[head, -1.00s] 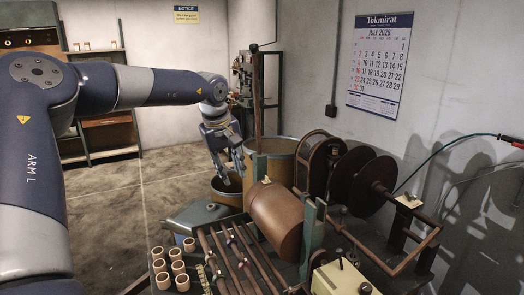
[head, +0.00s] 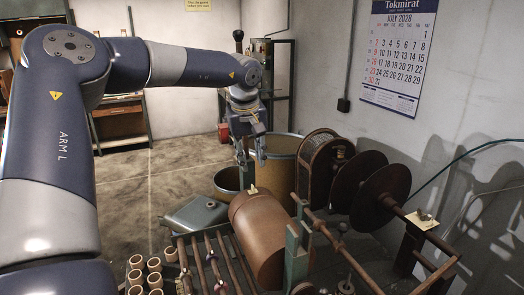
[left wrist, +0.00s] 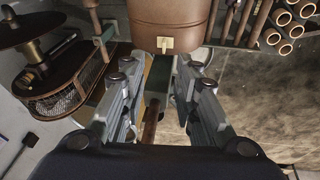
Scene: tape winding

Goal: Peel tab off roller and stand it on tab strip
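The roller (head: 265,240) is a copper-brown cylinder lying on the bench machine. A small cream tab (head: 253,190) stands up from its top edge. In the left wrist view the tab (left wrist: 165,44) shows pale against the roller (left wrist: 168,14), just beyond my fingertips. My left gripper (head: 250,157) is above and slightly behind the tab, fingers pointing down. I cannot clearly make out the tab strip. My right gripper is not in view.
Several open tubes (head: 154,265) stand at the front left, beside parallel rods (head: 222,262). A green upright (head: 297,250) stands right of the roller. Large discs (head: 385,195) and a mesh-sided reel (head: 323,160) are at the right. Drums (head: 278,155) stand behind.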

